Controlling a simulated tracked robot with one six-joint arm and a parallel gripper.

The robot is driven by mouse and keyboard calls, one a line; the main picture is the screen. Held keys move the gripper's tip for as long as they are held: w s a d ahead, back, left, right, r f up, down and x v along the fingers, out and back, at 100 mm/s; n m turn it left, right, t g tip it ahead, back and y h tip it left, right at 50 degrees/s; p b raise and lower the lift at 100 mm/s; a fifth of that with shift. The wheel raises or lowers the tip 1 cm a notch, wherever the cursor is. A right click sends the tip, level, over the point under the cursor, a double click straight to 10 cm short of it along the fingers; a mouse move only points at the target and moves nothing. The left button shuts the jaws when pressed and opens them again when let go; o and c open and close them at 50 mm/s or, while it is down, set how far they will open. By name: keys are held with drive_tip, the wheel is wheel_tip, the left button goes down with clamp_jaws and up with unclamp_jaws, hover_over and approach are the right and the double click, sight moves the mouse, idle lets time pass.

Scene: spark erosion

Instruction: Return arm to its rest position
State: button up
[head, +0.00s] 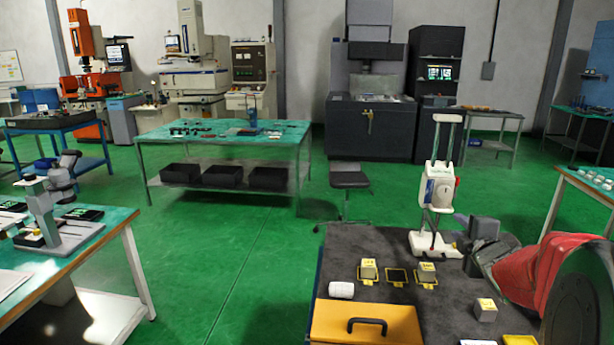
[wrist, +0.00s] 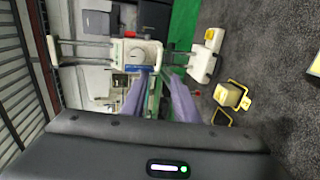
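My arm, red with dark joints, comes in at the right of the head view. My gripper (head: 464,222) is held out to the left, low over the dark grey top, beside the white press-like stand (head: 438,192). In the wrist view its two purple fingers (wrist: 157,90) are well apart with nothing between them. The white stand (wrist: 142,52) lies beyond them there, turned sideways. The head view does not show clearly whether the gripper touches the stand; part of the stand's base is near it.
Grey blocks (head: 368,268) (head: 426,273) sit on yellow-framed squares; the square between is empty (head: 397,276). Another block (head: 486,309) stands nearer. A yellow case (head: 367,324) and white roll (head: 341,290) lie left. Green floor (head: 230,250) is open beyond.

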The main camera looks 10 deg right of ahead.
drive_tip(key=s+a+f+m+g+y, duration=0.2)
drive_tip(key=s+a+m, duration=0.5)
drive_tip(key=s+a, duration=0.8)
drive_tip(key=s+a+f+m+g+y, duration=0.2)
drive_tip(key=s+a+f+m+g, duration=0.2)
drive_tip(key=s+a, duration=1.2)
drive_tip(key=m+g, duration=0.3)
drive_tip(key=m, duration=0.1)
